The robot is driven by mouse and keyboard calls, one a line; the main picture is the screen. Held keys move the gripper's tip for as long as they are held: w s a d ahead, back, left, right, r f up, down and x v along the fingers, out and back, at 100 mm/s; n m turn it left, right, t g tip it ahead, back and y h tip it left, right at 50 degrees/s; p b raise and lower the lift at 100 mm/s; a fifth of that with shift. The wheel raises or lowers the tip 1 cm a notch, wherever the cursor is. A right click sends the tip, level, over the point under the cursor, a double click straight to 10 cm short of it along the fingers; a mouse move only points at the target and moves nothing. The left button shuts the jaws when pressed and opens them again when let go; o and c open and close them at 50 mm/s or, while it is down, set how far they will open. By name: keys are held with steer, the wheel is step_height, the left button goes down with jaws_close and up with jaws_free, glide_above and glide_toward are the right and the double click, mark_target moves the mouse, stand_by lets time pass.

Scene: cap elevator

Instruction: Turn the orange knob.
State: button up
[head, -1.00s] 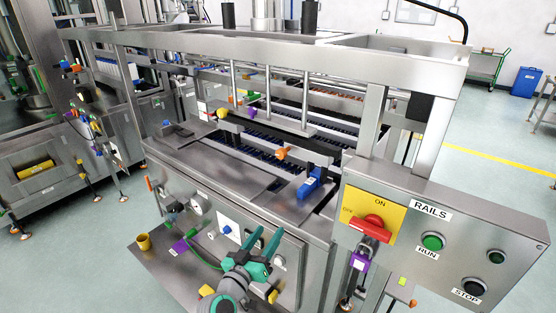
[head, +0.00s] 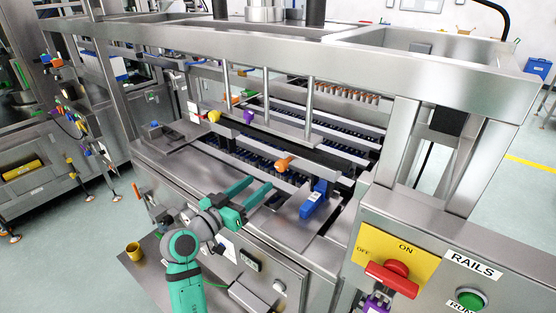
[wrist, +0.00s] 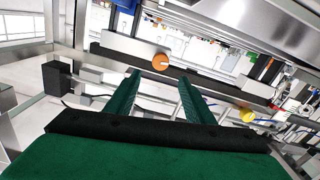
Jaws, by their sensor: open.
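The orange knob (head: 284,163) sits on the dark rail inside the steel machine frame. In the wrist view the orange knob (wrist: 160,61) shows as a round face beyond the fingertips, roughly between them. My green gripper (head: 255,190) is open and empty, to the left of and nearer than the knob in the head view, with its fingers pointing toward the machine's inside. In the wrist view the two fingers (wrist: 158,82) are spread apart and do not touch the knob.
A blue block (head: 314,202) stands right of the knob. A yellow knob (head: 214,116) and a purple knob (head: 248,117) sit farther left. Vertical steel rods and the upper frame beam (head: 290,48) enclose the space above. A control box with a red switch (head: 392,278) is at right.

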mark_target(279, 166)
steer(key=x, duration=1.1)
steer(key=shift+a, duration=0.1)
steer(key=c, duration=1)
steer(key=shift+c, duration=0.2)
